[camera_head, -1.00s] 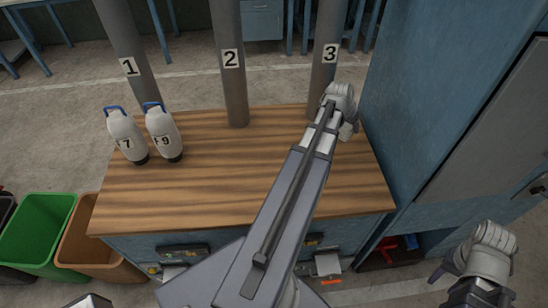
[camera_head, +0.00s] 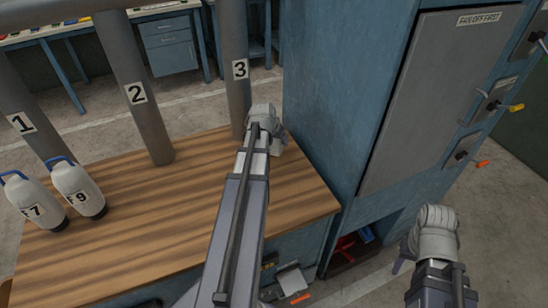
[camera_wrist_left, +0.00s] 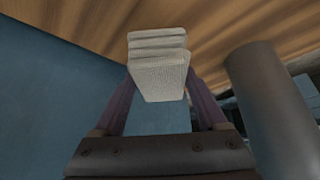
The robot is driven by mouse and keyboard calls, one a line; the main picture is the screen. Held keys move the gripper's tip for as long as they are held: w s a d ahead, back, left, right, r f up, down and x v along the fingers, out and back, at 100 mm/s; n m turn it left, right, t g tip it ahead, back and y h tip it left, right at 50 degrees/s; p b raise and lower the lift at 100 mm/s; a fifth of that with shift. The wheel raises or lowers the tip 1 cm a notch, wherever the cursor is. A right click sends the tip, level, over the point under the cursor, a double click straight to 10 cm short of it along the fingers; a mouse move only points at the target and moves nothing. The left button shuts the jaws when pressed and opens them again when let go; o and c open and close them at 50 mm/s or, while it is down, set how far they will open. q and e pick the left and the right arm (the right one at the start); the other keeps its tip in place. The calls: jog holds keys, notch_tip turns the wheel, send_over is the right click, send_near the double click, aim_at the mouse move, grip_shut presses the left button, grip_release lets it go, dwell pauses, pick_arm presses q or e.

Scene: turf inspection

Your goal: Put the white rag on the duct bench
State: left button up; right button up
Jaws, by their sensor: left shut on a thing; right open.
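The white rag (camera_wrist_left: 158,75) is a folded pale bundle between the fingers of my left gripper in the left wrist view. My left gripper (camera_wrist_left: 158,85) is shut on it. In the head view my left gripper (camera_head: 264,122) is over the back right part of the duct bench (camera_head: 130,225), close to pipe 3, and the rag is hidden there. The bench has a striped wooden top, which also shows in the left wrist view (camera_wrist_left: 225,30). Whether the rag touches the top I cannot tell. My right gripper (camera_head: 432,218) is open and empty, right of the bench.
Grey pipes marked 1 (camera_head: 25,125), 2 (camera_head: 136,95) and 3 (camera_head: 238,70) rise at the bench's back. Two white bottles with blue handles, 7 (camera_head: 35,205) and 9 (camera_head: 80,190), stand at its left. A tall blue cabinet (camera_head: 330,100) borders its right side. The middle top is clear.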

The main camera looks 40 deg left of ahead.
aim_at(273, 144)
pick_arm(q)
jog(key=shift+f+b, duration=2.1)
jog(key=shift+f, duration=0.55)
jog(key=shift+f, duration=0.2)
jog(key=o, duration=1.1)
jog(key=shift+r, duration=0.15)
jog(key=shift+r, duration=0.2)
jog(key=p+v, duration=1)
jog(key=v, duration=0.2)
jog(key=shift+p, duration=0.3)
jog(key=shift+f, duration=0.1)
